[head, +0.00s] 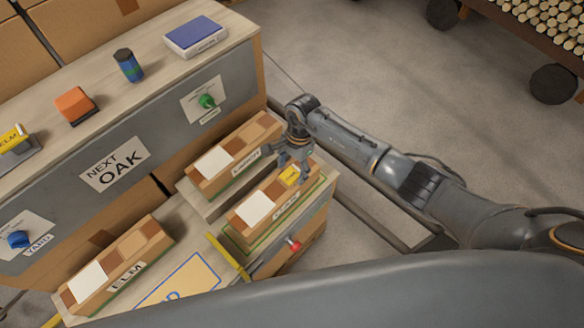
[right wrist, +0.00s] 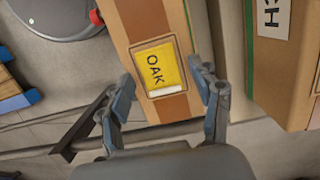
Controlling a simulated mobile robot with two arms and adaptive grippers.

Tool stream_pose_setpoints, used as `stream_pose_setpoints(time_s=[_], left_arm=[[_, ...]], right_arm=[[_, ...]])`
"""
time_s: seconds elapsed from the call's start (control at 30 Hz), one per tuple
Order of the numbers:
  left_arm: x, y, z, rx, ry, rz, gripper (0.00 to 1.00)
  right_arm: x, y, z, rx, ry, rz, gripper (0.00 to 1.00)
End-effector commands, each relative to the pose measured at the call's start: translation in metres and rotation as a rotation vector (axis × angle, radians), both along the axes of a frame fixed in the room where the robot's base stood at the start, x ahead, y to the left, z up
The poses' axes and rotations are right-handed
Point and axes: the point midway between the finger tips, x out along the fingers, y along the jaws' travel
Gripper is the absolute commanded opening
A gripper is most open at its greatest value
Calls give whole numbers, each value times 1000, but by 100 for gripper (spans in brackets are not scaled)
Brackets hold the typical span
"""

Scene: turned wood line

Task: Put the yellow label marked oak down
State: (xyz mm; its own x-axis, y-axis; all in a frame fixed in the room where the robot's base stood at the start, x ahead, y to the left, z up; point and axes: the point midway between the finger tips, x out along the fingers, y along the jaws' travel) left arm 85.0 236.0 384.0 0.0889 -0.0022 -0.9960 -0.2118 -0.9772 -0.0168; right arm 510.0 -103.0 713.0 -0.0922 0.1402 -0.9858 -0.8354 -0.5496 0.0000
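The yellow label marked OAK (right wrist: 158,68) lies flat on top of a long carton, across a brown strip, in the right wrist view. It also shows in the head view (head: 290,176), at the right end of the carton's (head: 236,220) top, beyond a white patch. My right gripper (right wrist: 163,80) is open just above this carton, one finger on each side of the label, with gaps between fingers and label. In the head view, my right gripper (head: 291,162) partly covers the carton's far end. My left gripper is not in view.
A similar carton (head: 208,185) stands close behind, and one marked ELM (head: 118,272) stands at left. A grey-fronted bench (head: 240,75) with a NEXT OAK sign (head: 114,164) carries an orange block (head: 75,105), a dark cylinder (head: 129,66) and a blue pad (head: 195,36).

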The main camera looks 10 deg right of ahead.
Motion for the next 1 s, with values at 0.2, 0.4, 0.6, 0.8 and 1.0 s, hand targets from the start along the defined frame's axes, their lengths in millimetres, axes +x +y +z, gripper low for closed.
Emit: stream_pose_setpoints(time_s=[0.2, 0.4, 0.6, 0.8, 1.0], left_arm=[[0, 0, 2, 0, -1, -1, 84], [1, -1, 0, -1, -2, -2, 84], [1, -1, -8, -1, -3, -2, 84], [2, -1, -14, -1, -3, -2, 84], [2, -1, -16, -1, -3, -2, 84]], right_arm=[[0, 0, 1, 1, 1, 0, 64], [4, -4, 21, 0, -5, 1, 64], [8, -10, 65, 0, -7, 1, 64], [10, -15, 101, -1, -3, 1, 64], [11, -17, 119, -1, -1, 1, 64]])
